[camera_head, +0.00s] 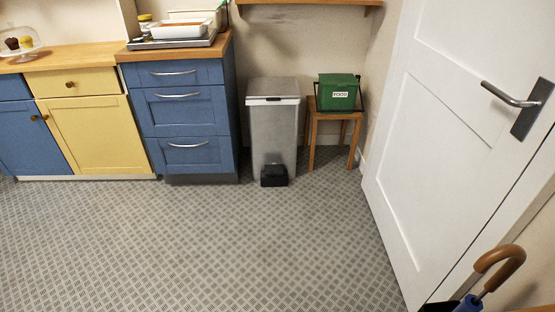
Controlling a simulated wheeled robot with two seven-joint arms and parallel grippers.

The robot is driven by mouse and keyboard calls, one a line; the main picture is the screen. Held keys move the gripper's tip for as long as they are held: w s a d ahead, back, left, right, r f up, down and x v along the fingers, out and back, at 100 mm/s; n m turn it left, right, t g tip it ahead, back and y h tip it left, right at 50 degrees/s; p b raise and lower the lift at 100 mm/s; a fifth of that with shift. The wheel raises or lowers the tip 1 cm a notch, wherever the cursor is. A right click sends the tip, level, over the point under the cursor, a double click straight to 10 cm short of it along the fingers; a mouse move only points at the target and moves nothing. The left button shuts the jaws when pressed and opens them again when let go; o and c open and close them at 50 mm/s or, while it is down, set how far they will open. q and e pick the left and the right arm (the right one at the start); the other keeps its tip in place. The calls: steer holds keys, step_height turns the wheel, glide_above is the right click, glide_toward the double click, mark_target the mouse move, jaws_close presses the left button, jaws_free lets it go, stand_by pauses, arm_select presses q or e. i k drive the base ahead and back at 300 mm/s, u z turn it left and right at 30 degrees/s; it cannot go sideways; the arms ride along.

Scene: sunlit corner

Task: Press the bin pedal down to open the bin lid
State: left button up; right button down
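A tall grey metal bin (273,135) stands against the back wall, between the blue drawers and a small wooden stool. Its lid (273,88) is flat on top and looks closed. A black pedal (274,176) sticks out at the bottom front of the bin, close to the floor. Whether the pedal is up or down is hard to tell from here. Neither of my grippers shows in the head view.
Blue drawers (188,123) stand left of the bin. A wooden stool (312,143) with a green food caddy (338,92) stands right of it. A white door (440,110) and an umbrella handle (500,262) are at the right. The patterned floor (200,245) in front is clear.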

mark_target(274, 169)
steer(key=i, duration=2.85)
steer(key=z, duration=1.6)
steer(key=i, duration=0.75)
steer(key=u, duration=2.75)
